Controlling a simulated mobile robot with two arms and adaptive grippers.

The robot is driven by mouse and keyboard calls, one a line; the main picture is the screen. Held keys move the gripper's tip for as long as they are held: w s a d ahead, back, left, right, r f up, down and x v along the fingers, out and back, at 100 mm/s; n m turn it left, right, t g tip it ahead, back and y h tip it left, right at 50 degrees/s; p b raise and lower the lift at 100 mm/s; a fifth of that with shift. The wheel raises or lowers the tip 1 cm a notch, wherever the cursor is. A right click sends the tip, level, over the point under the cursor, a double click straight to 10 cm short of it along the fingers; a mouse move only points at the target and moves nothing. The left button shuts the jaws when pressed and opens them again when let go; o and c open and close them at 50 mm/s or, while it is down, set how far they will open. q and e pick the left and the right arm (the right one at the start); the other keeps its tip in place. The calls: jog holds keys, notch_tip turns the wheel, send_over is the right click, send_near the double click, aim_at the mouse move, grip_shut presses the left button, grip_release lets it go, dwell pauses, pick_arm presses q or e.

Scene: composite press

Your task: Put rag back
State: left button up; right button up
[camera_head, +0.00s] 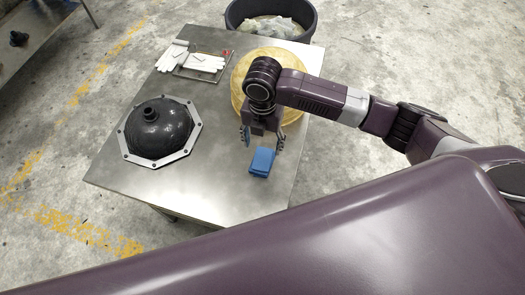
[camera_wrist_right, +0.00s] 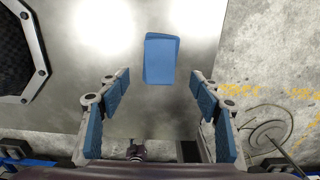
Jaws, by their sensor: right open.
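The rag (camera_head: 262,162) is a small blue folded cloth lying on the metal table (camera_head: 225,195) near its front right corner. My right gripper (camera_head: 263,142) is open and empty, with its fingers above the table just behind the rag. In the right wrist view the rag (camera_wrist_right: 160,58) lies ahead of the open blue-padded fingers (camera_wrist_right: 160,105), roughly centred between them and apart from both. My left gripper is in neither view.
A black dome on a grey octagonal plate (camera_head: 188,152) stands on the left of the table. White gloves (camera_head: 204,63) lie in a tray at the back. A round yellowish disc (camera_head: 240,78) is partly hidden behind my arm. A dark bin (camera_head: 308,17) stands beyond the table.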

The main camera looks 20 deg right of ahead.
jog(key=shift+r, duration=1.55)
